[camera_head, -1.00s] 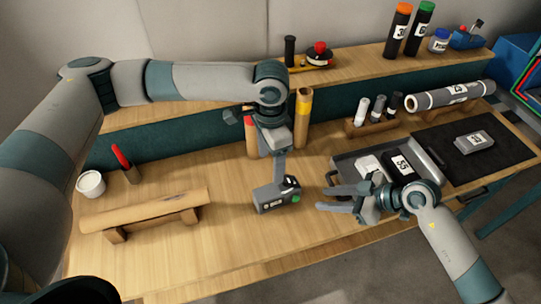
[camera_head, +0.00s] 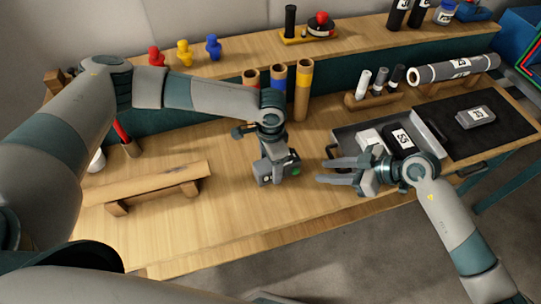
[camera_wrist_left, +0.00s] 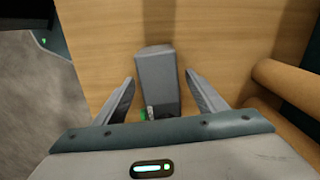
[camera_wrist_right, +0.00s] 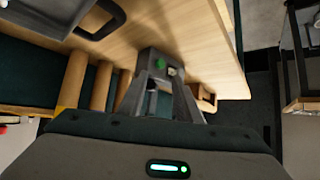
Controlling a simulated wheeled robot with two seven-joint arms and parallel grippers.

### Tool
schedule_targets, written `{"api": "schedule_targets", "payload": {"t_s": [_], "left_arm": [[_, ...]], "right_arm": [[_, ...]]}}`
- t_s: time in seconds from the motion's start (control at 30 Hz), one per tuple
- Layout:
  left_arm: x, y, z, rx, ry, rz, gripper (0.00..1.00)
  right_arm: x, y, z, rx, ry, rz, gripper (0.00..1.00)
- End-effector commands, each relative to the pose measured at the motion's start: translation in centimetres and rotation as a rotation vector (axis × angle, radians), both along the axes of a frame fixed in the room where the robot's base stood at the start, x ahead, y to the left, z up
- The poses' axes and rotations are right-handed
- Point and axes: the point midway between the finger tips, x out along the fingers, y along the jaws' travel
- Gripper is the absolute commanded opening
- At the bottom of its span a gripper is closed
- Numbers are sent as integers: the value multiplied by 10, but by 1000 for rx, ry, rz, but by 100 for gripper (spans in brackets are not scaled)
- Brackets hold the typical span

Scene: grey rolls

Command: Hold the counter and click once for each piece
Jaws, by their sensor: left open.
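The counter (camera_head: 290,171) is a small grey box with a green button, standing on the bench. My left gripper (camera_head: 275,170) is above it, pointing down, and partly hides it. In the left wrist view the counter (camera_wrist_left: 155,75) lies between the two spread fingers, with a gap on each side. My right gripper (camera_head: 322,171) is open and empty to the right of the counter, its fingers pointing left at it. The counter also shows beyond the fingers in the right wrist view (camera_wrist_right: 160,65). Red (camera_head: 156,56), yellow (camera_head: 185,53) and blue (camera_head: 213,47) figures stand on the back shelf.
A wooden rack (camera_head: 150,185) stands at left. Upright tubes (camera_head: 303,90) stand behind my left gripper. A tray (camera_head: 345,140) with dark and white items is behind my right gripper. A grey roll (camera_head: 455,68) lies at the back right. The front bench strip is clear.

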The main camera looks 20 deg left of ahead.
Motion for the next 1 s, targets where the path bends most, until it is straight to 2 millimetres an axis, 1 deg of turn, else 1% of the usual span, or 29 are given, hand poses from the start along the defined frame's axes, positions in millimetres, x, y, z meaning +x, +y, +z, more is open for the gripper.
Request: {"api": "schedule_targets", "payload": {"t_s": [0.03, 0.17, 0.47, 0.5, 0.57, 0.6, 0.67, 0.7, 0.77, 0.8, 0.83, 1.0], "left_arm": [[0, 0, -4, 1, 1, 0, 65], [0, 0, -9, 0, 0, 0, 65], [0, 0, -10, 0, 0, 0, 65], [0, 0, -10, 0, 0, 0, 55], [0, 0, -9, 0, 0, 0, 41], [0, 0, -9, 0, 0, 0, 31], [0, 0, -9, 0, 0, 0, 17], [0, 0, -9, 0, 0, 0, 12], [0, 0, -9, 0, 0, 0, 12], [0, 0, -9, 0, 0, 0, 12], [0, 0, -9, 0, 0, 0, 12], [0, 0, -9, -1, -1, 0, 12]], "right_arm": [[0, 0, 0, 0, 0, 0, 31], [0, 0, 0, 0, 0, 0, 31], [0, 0, 0, 0, 0, 0, 31], [0, 0, 0, 0, 0, 0, 31], [0, 0, 0, 0, 0, 0, 31], [0, 0, 0, 0, 0, 0, 31], [0, 0, 0, 0, 0, 0, 31], [0, 0, 0, 0, 0, 0, 31], [0, 0, 0, 0, 0, 0, 17], [0, 0, 0, 0, 0, 0, 7], [0, 0, 0, 0, 0, 0, 0], [0, 0, 0, 0, 0, 0, 0]]}}
